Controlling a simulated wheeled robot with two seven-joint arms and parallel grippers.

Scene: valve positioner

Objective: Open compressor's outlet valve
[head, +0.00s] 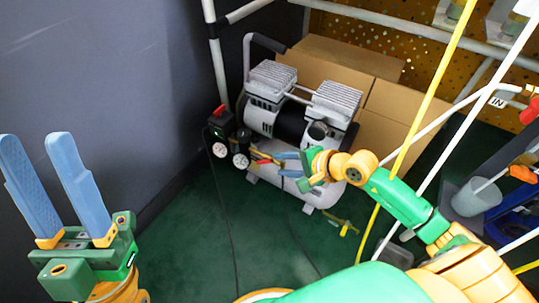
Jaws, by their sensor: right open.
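The compressor (292,125) stands on the green floor in the middle, with two ribbed silver heads and a white tank. A small brass valve with a red part (262,158) shows at its front, beside the gauges; its exact handle position is too small to tell. My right gripper (276,164) is open, its blue fingers pointing left at this valve. The fingertips are very close to it; I cannot tell whether they touch. My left gripper (38,138) is open and empty at the far left, fingers pointing up, well away from the compressor.
A black regulator with a red knob (220,111) and gauges (241,161) stand left of the valve. A yellow fitting (344,228) lies low at the right. Cardboard boxes (380,100) are behind. Yellow and white tubes (428,100) cross the right side.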

